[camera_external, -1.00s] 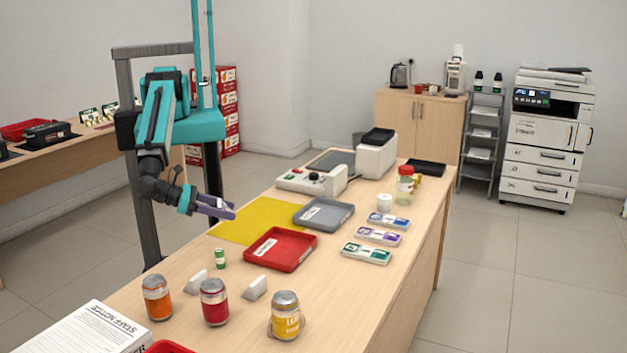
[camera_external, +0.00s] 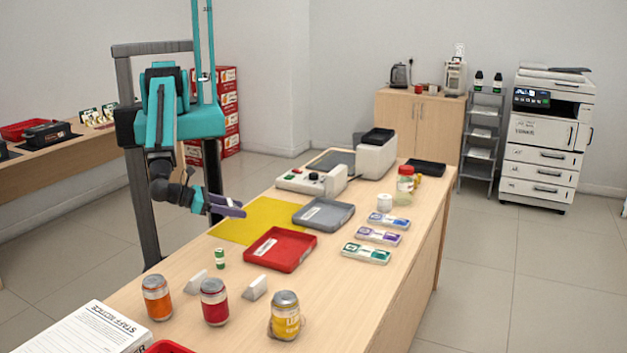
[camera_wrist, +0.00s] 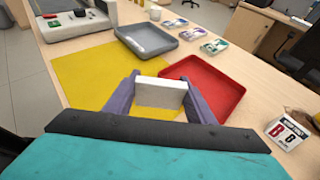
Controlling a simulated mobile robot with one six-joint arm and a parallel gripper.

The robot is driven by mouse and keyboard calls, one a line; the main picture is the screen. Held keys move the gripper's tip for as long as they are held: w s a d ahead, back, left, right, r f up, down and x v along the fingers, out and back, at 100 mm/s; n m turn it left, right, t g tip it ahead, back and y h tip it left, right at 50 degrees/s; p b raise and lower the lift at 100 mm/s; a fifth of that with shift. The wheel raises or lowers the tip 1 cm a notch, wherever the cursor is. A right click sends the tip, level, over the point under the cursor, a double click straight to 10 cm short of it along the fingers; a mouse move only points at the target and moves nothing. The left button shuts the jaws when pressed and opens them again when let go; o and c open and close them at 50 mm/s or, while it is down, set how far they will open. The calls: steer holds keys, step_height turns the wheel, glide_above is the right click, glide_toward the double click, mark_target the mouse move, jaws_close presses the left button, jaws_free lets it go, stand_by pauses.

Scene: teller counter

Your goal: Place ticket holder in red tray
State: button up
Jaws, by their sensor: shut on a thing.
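A white, flat-faced block, which I take to be the ticket holder (camera_wrist: 160,94), is held upright between the purple fingers of my gripper (camera_wrist: 161,97) in the wrist view. In the external view my gripper (camera_external: 229,207) is above the left edge of the counter, beside the yellow mat; the held block cannot be made out there. The red tray (camera_external: 280,250) lies on the counter, to the right of and nearer the camera than my gripper. It also shows in the wrist view (camera_wrist: 235,104), just right of the held block.
A grey tray (camera_external: 323,214) lies behind the red tray, by the yellow mat (camera_external: 238,225). A small green bottle (camera_external: 220,259), two white wedges (camera_external: 196,283) and several cans (camera_external: 214,302) stand in front. Labelled cases (camera_external: 366,253) lie to the right.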

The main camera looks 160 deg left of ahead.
steer(key=shift+w+a+f+b, duration=0.15)
steer(key=shift+w+b, duration=0.3)
steer(key=shift+b, duration=0.25)
steer(key=shift+w+a+f+b, duration=0.15)
steer(key=shift+w+b, duration=0.25)
steer(key=shift+b, duration=0.3)
steer(key=w+b, duration=0.1)
steer(key=b, duration=0.1)
steer(key=w+a+b, duration=0.1)
steer(key=w+b, duration=0.1)
steer(key=shift+w+a+f+b, duration=0.15)
steer(key=shift+w+b, duration=0.05)
steer(key=shift+b, duration=0.2)
steer(key=w+b, duration=0.1)
steer(key=b, duration=0.4)
steer(key=shift+w+a, duration=0.1)
steer(key=shift+a, duration=0.1)
steer(key=b, duration=0.5)
steer(key=shift+w+a, duration=0.2)
steer(key=shift+w, duration=0.2)
steer(key=w+a+b, duration=0.2)
steer(key=w, duration=0.4)
steer(key=shift+w+a+f, duration=0.25)
steer(key=shift+w+a, duration=0.05)
steer(key=shift+w, duration=0.1)
